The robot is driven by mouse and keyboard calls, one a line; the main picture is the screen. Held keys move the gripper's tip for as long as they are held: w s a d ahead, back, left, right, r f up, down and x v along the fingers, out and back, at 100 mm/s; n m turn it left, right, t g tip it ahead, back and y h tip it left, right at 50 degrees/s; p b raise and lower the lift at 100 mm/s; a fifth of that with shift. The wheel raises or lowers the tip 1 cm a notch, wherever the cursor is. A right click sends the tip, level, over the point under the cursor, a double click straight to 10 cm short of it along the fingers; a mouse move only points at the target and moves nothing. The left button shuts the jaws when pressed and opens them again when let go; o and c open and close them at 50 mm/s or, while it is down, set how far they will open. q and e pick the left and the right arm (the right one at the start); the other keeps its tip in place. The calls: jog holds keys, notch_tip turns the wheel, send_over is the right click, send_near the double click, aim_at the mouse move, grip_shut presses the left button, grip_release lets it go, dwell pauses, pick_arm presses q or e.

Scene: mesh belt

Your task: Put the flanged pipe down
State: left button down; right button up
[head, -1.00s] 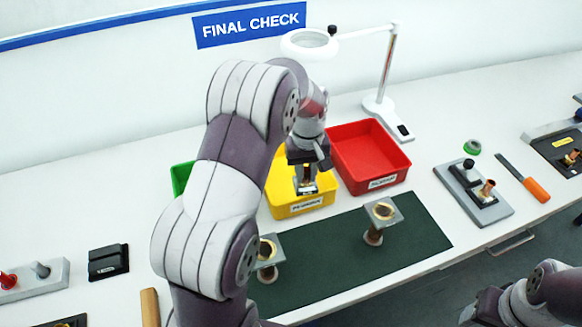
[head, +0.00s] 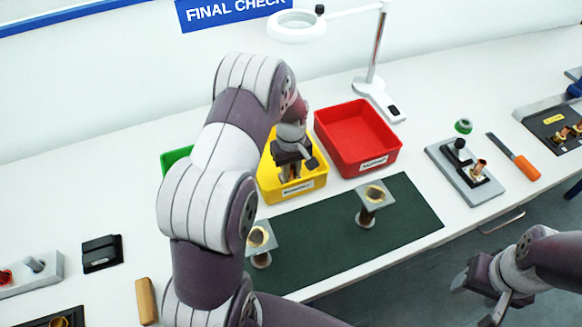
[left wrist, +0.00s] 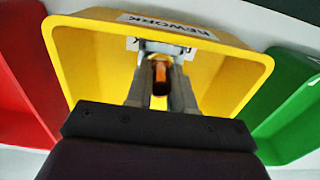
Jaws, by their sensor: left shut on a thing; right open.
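My left gripper (head: 291,165) is shut on a flanged pipe and holds it at the yellow bin (head: 318,186). In the left wrist view the flanged pipe (left wrist: 161,74) shows as a copper-coloured tube with a grey flange between the fingers (left wrist: 160,88), against the inside of the yellow bin (left wrist: 90,45). Whether the pipe touches the bin's floor I cannot tell. Two more flanged pipes stand upright on the dark green mat (head: 315,245), one to the right (head: 374,195) and one partly behind my left arm (head: 260,240). My right gripper (head: 468,280) is open and empty at the lower right.
A red bin (head: 358,135) stands right of the yellow one, a green bin (head: 175,157) left, partly hidden. Behind is a magnifier lamp (head: 375,85). A grey fixture (head: 465,172) and orange-handled tool (head: 525,167) lie right. The mat's middle is free.

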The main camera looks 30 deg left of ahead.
pick_arm(q)
jog(key=c, duration=1.4)
grip_release()
jog(key=shift+f, duration=0.15)
jog(key=o, duration=0.4)
jog(key=shift+r, duration=0.35)
notch_tip(320, 180, up, 11)
jog(key=b, duration=0.2)
jog(key=s+d+m, duration=0.3)
jog(key=s, duration=0.2)
jog(key=s+d+m+t, duration=0.1)
jog(key=s+d+m, duration=0.2)
jog(key=s, duration=0.3)
jog(key=s+d+f+m, duration=0.1)
jog(key=s+d+m, duration=0.2)
jog(key=s, duration=0.3)
jog(key=shift+d+f+m, duration=0.1)
jog(key=shift+d+m, duration=0.1)
jog(key=shift+m, duration=0.4)
